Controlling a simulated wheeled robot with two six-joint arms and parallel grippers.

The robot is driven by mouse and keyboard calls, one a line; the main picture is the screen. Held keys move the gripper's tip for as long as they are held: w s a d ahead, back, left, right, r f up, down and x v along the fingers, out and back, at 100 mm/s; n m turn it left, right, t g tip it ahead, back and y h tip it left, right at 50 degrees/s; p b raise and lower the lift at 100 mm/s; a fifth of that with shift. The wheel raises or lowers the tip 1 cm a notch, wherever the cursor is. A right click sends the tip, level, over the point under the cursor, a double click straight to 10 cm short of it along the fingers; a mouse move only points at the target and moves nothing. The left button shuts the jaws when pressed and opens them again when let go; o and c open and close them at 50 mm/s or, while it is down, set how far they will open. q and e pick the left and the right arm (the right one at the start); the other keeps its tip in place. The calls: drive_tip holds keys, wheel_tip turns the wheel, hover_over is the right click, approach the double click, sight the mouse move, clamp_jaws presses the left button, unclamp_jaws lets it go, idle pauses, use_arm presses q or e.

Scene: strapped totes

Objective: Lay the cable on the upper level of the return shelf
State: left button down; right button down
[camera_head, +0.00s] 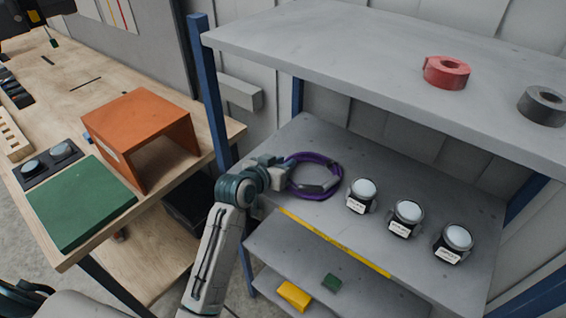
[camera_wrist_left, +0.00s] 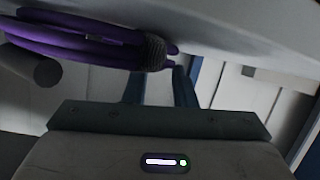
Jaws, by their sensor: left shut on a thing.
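The cable is a purple coil (camera_head: 316,189) with a dark band around part of it. It is over the left part of the grey shelf level (camera_head: 430,165) below the top board. My left gripper (camera_head: 284,172) is shut on the coil's left side. In the left wrist view, the coil (camera_wrist_left: 75,38) and its dark ribbed band are by the fingertips (camera_wrist_left: 160,85), close to a grey surface. I cannot tell whether the coil touches the shelf. The return shelf's top board (camera_head: 350,50) is above and behind the coil. My right gripper is not in view.
Three dark jars with white lids, the nearest one (camera_head: 362,196), stand right of the coil. A red tape roll (camera_head: 446,72) and a black one (camera_head: 542,105) lie on the top board. A blue post (camera_head: 207,95) rises left of my gripper. A lower level holds a yellow block (camera_head: 294,295).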

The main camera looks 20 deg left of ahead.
use_arm(q)
drive_tip(key=shift+f, duration=0.1)
drive_tip(key=c, duration=1.2)
unclamp_jaws()
drive_tip(key=b+v, duration=0.3)
drive_tip(key=v, duration=0.9)
